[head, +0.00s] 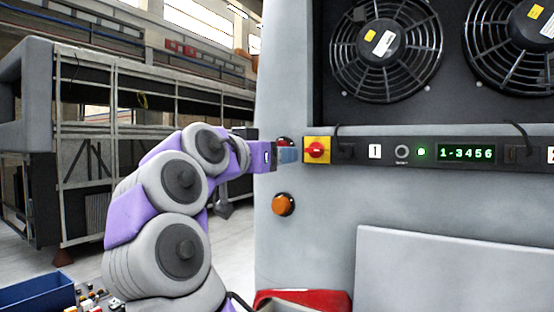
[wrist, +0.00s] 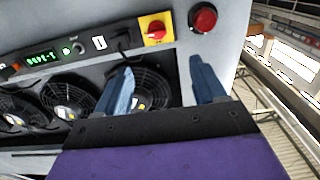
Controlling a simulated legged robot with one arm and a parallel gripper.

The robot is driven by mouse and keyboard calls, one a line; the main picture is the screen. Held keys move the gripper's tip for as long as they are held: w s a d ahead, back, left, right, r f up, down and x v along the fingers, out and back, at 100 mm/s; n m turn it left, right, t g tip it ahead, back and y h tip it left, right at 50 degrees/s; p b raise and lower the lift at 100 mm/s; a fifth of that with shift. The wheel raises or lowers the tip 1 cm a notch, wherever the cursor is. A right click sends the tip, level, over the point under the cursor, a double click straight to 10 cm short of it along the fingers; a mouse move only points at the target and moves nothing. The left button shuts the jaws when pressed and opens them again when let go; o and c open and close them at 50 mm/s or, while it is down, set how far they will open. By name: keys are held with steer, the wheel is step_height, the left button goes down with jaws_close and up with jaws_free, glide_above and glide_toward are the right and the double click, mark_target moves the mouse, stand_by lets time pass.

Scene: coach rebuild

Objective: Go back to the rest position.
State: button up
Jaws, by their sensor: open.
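My gripper (head: 287,154) is at the end of my purple and grey arm, raised in front of the grey coach panel, just left of the red rotary knob on its yellow plate (head: 317,150). In the wrist view my gripper (wrist: 160,77) has its two blue fingers spread apart with nothing between them. The yellow plate with the red knob (wrist: 156,30) and a round red button (wrist: 203,18) lie beyond the fingertips there, apart from them in the picture. In the head view the red button (head: 283,142) is partly hidden behind the gripper.
An orange lamp (head: 283,204) sits below the gripper. A black strip carries a green display (head: 466,154) under large fans (head: 386,45). A pale panel (head: 450,270) stands low at right. A blue bin (head: 38,292) and small loose parts lie at lower left. Floor shows left of the coach.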

stand_by(0.5)
steer(key=d+f+n+g+b, duration=0.2)
steer(key=d+f+g+b, duration=0.15)
steer(key=d+f, duration=0.4)
steer(key=d+f+n+g+b, duration=0.2)
steer(key=d+f+b, duration=0.2)
steer(key=f, duration=0.6)
steer(key=s+d+f+n+g+y+b, duration=0.1)
steer(key=s+d+f+g+b, duration=0.2)
steer(key=f, duration=0.6)
steer(key=s+d+f+g+y+b, duration=0.1)
steer(key=s+d+f+y, duration=0.1)
steer(key=s+f, duration=0.5)
steer(key=s+d+f+n+g+y+b, duration=0.1)
steer(key=s+d+f+g+b, duration=0.15)
steer(key=f, duration=0.85)
steer(key=s+a+f+g+y+b, duration=0.2)
steer(key=s+a+f+y+b, duration=0.1)
steer(key=s+f, duration=1)
steer(key=s+a+f+n+g+y+b, duration=0.1)
steer(key=s+a+f, duration=0.4)
steer(key=s+f, duration=0.9)
steer(key=f+g+y+b, duration=0.1)
steer(key=y+b, duration=0.1)
steer(key=shift+a+f+y, duration=0.3)
steer(key=shift+a, duration=0.05)
